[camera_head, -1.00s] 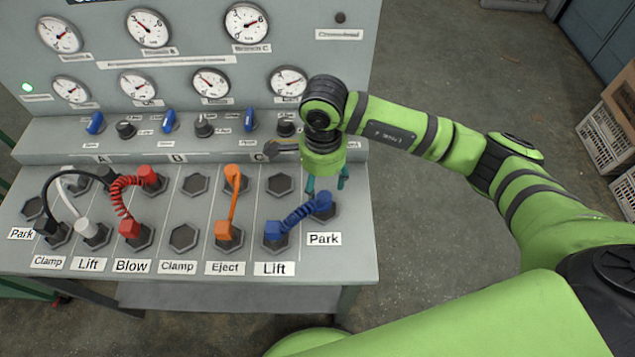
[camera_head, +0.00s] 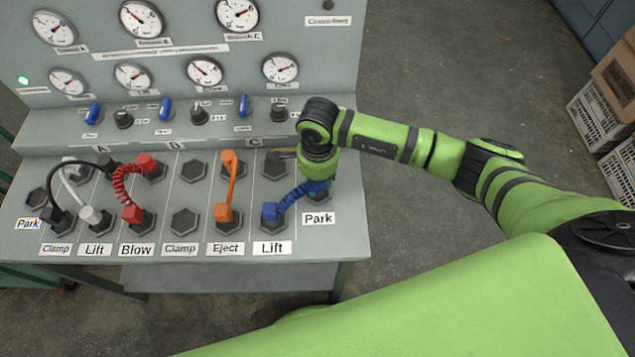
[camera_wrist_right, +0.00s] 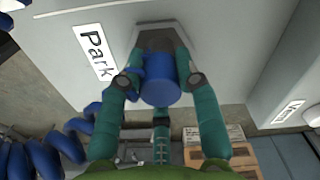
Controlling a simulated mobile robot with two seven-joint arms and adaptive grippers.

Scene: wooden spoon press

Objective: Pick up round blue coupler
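The round blue coupler (camera_head: 318,194) stands at the Park socket at the panel's right end, mostly hidden by my gripper in the head view. In the right wrist view the coupler (camera_wrist_right: 160,93) shows as a blue cylinder on a dark hexagonal seat. My right gripper (camera_head: 316,183) is over it, pointing down. Its teal fingers straddle the coupler, with another finger below it in the wrist picture. The fingers look open and very close to the sides; firm contact cannot be told. A coiled blue hose (camera_head: 293,198) runs left to a blue coupler (camera_head: 272,212) at Lift. My left gripper is not in view.
An orange hose (camera_head: 227,186), a red coiled hose (camera_head: 123,182) and black and white hoses stand left on the panel. Blue knobs (camera_head: 166,110) and gauges (camera_head: 205,71) rise behind. Floor is open right of the panel; crates (camera_head: 598,115) stand far right.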

